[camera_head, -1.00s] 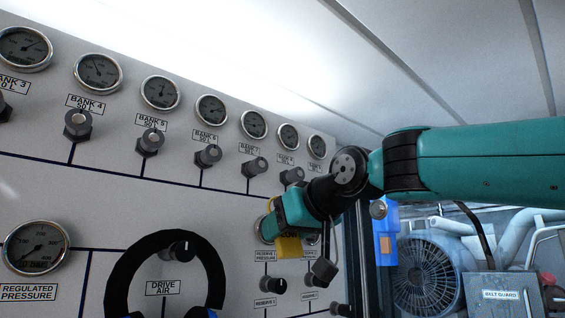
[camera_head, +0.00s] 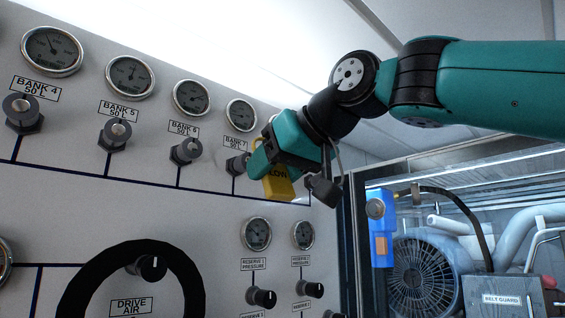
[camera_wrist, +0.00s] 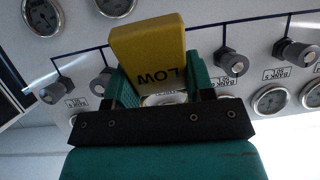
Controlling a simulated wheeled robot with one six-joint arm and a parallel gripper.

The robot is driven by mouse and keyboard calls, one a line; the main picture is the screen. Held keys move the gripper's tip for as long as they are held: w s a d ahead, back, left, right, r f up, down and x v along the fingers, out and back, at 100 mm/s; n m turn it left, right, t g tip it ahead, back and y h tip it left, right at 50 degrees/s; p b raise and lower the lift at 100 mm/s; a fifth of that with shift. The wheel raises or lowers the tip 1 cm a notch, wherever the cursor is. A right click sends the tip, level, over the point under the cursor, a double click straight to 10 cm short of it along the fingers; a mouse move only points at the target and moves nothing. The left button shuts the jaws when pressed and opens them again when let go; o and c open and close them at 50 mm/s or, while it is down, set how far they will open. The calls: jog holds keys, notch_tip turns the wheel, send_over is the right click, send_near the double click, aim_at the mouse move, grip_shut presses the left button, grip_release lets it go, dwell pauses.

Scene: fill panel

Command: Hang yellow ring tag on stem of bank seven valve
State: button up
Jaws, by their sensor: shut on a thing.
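My gripper (camera_head: 262,166) is shut on the yellow tag (camera_head: 278,186), in front of the panel at the right end of the upper valve row. In the wrist view the tag (camera_wrist: 148,48) is a yellow block marked LOW between my fingers. A bit of yellow also shows above my gripper in the head view; the full ring shape is hidden. The bank seven valve (camera_head: 238,164) is a dark knob just left of my gripper, partly overlapped by it in the head view. I cannot tell the depth gap between tag and stem.
Bank 6 (camera_head: 186,151), bank 5 (camera_head: 115,134) and bank 4 (camera_head: 24,112) valves stick out to the left. Gauges (camera_head: 241,115) sit above them. Below are reserve gauges (camera_head: 256,234) and a large black ring (camera_head: 75,285). A fan (camera_head: 424,275) is at the right.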

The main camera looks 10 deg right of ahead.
jog(key=p, duration=0.3)
send_near(232, 196)
jog(key=shift+x, duration=2.25)
jog(key=shift+w+a+f, duration=0.3)
jog(key=shift+w+a, duration=0.1)
jog(key=shift+w, duration=0.1)
jog(key=o, duration=1)
